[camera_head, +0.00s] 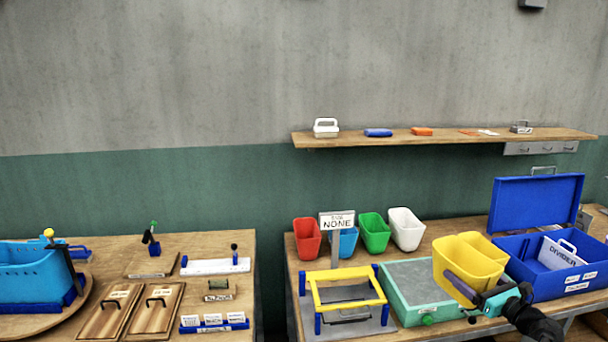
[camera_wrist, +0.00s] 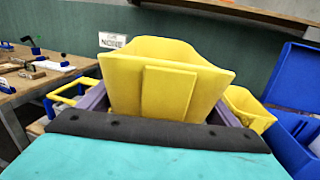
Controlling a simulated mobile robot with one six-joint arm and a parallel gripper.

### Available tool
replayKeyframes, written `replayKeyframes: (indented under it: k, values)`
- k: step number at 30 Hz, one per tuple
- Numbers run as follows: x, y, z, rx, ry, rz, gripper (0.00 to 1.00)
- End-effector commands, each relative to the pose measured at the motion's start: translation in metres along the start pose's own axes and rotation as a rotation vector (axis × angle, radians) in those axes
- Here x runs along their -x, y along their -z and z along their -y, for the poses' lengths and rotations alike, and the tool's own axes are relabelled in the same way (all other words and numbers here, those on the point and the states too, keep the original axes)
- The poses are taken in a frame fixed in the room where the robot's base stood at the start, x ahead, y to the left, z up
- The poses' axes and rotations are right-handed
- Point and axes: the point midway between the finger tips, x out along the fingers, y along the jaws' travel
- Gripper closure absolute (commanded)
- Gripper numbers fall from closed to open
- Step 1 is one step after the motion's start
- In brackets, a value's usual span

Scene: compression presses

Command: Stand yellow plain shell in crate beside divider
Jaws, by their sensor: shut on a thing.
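My gripper (camera_head: 476,297) is shut on the yellow plain shell (camera_head: 462,259), an open bin with a bare outer face. The shell is held above the teal-rimmed tray, left of the blue crate (camera_head: 546,285), and fills the middle of the wrist view (camera_wrist: 160,85). A second yellow part shows just behind it in the wrist view (camera_wrist: 246,108); I cannot tell whether it is separate. The crate has its lid raised at the back. The white divider (camera_head: 560,254), labelled DIVIDER and with a handle, stands inside the crate. The crate floor is mostly hidden.
A teal-rimmed tray (camera_head: 391,304) with a grey top lies under the shell. A yellow frame (camera_head: 344,273) on blue posts stands left of it. Red, blue, green and white bins (camera_head: 405,229) stand behind, with a NONE sign (camera_head: 337,222). A wall shelf (camera_head: 440,138) runs above.

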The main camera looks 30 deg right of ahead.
Motion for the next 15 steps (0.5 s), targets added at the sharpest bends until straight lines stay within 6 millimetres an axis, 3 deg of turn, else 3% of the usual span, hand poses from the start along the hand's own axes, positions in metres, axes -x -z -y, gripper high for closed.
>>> replayKeyframes:
  k: [6,15]
  values:
    - [-0.046,0.006,-0.056,-0.001,-0.107,-0.001,0.39]
    - [-0.098,0.013,-0.133,0.000,-0.248,-0.002,0.39]
